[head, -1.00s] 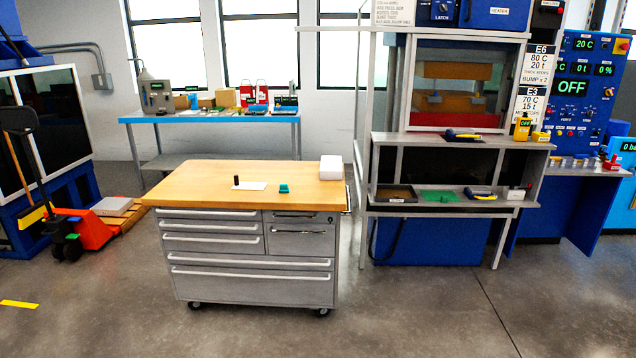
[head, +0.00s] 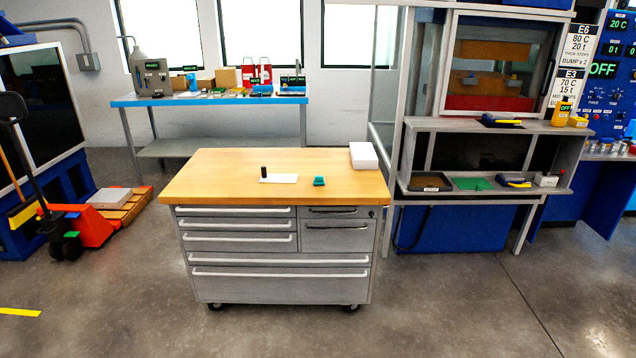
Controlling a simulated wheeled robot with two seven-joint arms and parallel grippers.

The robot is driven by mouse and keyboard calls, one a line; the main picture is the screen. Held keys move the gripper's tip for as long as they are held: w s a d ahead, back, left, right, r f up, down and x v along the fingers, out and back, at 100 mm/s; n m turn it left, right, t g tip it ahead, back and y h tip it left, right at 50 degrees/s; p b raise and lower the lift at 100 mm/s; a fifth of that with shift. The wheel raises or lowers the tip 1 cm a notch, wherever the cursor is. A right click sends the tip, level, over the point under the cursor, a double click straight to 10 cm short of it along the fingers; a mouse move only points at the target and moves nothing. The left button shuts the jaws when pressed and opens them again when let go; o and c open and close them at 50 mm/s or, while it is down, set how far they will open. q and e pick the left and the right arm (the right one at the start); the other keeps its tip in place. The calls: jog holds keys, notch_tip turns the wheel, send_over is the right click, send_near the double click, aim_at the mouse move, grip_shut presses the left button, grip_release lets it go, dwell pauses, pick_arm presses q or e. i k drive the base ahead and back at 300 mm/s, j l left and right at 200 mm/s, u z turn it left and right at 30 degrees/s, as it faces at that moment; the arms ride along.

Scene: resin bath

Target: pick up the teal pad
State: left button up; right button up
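A small teal pad (head: 319,181) lies on the wooden top of the grey drawer cabinet (head: 275,173), right of the middle. It looks like a small block with a raised part. A white sheet (head: 279,179) lies just left of it, with a small black cylinder (head: 264,171) upright at the sheet's left end. Neither of my grippers shows in the head view.
A white box (head: 364,156) sits at the cabinet top's back right corner. A press stand with shelves (head: 470,125) is to the right, a blue bench (head: 215,99) behind, an orange pallet jack (head: 92,228) to the left. The floor in front is clear.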

aim_at(318, 181)
jog(key=i+j, duration=0.2)
jog(key=i, duration=0.3)
jog(key=i+j, duration=0.25)
jog(key=i, duration=0.25)
jog(key=i+j+u, duration=0.1)
jog(key=i, duration=0.35)
jog(key=i+j, duration=0.3)
jog(key=i, duration=0.2)
jog(key=i+j+u, duration=0.1)
jog(key=i, duration=0.4)
jog(key=i+j, duration=0.25)
jog(key=i, duration=0.25)
